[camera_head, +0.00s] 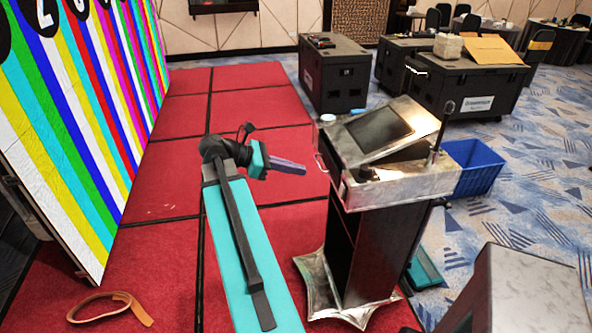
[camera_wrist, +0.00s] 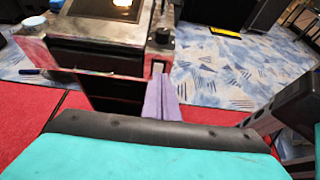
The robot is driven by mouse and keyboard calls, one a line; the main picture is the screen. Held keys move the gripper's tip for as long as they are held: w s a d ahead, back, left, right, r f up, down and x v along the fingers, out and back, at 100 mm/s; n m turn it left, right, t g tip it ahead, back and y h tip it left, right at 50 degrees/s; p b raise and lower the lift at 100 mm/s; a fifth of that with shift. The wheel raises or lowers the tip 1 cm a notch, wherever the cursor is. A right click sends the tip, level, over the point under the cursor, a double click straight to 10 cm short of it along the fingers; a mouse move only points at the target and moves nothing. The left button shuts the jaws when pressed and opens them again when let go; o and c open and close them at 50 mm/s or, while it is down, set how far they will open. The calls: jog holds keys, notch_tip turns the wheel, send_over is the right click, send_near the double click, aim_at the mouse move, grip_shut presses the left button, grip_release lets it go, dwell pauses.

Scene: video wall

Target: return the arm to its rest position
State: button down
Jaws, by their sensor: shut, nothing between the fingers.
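My gripper (camera_head: 290,167) is at the end of my teal and dark arm, in the middle of the head view. Its purple fingers point right, toward the lectern (camera_head: 352,245), and look shut with nothing between them. In the wrist view the purple fingers (camera_wrist: 162,98) are together, in front of the lectern (camera_wrist: 100,58). I cannot tell from these views how wide the gap between fingertips and lectern is.
A striped video wall (camera_head: 80,100) stands at the left. Black cases (camera_head: 335,75) stand behind the lectern, and a blue crate (camera_head: 475,168) sits to its right. A brown strap (camera_head: 108,298) lies on the red platform (camera_head: 180,125), which is mostly clear.

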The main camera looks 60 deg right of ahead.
dwell(0.3)
jog(key=w+a+f+n+t+h+b, duration=0.1)
jog(key=w+a+f+n, duration=0.1)
jog(key=w+a+f, duration=0.4)
jog(key=w+a+f+n+h, duration=0.1)
jog(key=w+a+f+n, duration=0.25)
jog(key=f, duration=0.45)
jog(key=w+a+f+n+t+y+b, duration=0.1)
jog(key=a+f, duration=0.5)
jog(key=f, duration=0.2)
jog(key=w+a+f+n+t+b, duration=0.1)
jog(key=a+f, duration=0.6)
jog(key=f, duration=0.2)
jog(key=s+a+f+m+y, duration=0.3)
jog(key=s+a+f+m, duration=0.1)
jog(key=a+f, duration=0.4)
jog(key=s+a+f+m+t+y, duration=0.1)
jog(key=s+a+f+m+y, duration=0.2)
jog(key=a+f+m, duration=0.3)
jog(key=s+a+f+m+y, duration=0.3)
jog(key=s+a+f+m, duration=0.1)
jog(key=a+f, duration=0.8)
jog(key=a+m+b, duration=0.1)
jog(key=a, duration=0.2)
jog(key=shift+s+a+f, duration=0.2)
jog(key=shift+s+f, duration=0.05)
jog(key=shift+s, duration=0.05)
